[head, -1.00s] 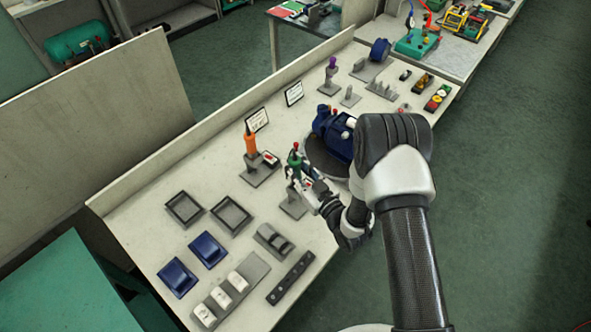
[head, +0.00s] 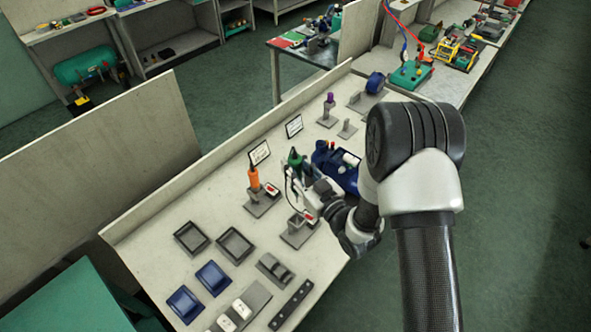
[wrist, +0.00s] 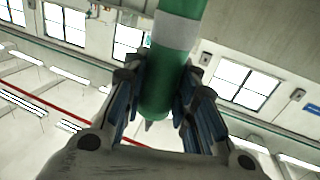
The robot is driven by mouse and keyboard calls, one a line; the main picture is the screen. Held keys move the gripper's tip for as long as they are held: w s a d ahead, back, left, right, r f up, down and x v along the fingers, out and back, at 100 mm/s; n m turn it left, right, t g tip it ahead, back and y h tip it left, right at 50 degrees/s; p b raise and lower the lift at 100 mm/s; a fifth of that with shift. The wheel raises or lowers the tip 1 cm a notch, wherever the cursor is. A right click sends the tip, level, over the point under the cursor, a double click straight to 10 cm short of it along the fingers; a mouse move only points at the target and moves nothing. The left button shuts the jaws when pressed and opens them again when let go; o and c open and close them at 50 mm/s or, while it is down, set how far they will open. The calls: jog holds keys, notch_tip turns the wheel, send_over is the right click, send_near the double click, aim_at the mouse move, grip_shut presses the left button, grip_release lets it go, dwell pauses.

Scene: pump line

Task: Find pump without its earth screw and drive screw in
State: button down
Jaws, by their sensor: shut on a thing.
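My gripper (head: 304,184) is shut on a green screwdriver (head: 295,158) above the bench. In the wrist view the green handle (wrist: 172,85) with a grey band stands between the two fingers, and a short tip shows below it. The stand under it (head: 298,234) looks empty. A blue pump (head: 328,158) sits just beyond my gripper, partly hidden by my arm. I cannot make out its earth screw point. An orange screwdriver (head: 254,178) stands in its own holder to the left.
Two small signs (head: 259,152) stand along the bench's back edge. Empty grey trays (head: 191,238), blue trays (head: 213,277) and grey fixtures lie at the near end. A purple-topped tool (head: 329,100) stands farther along. A green unit with cables (head: 411,74) sits at the far bench.

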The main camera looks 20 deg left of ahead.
aim_at(296, 158)
jog(key=shift+r+p, duration=0.85)
jog(key=shift+r, duration=1.25)
jog(key=shift+f, duration=0.15)
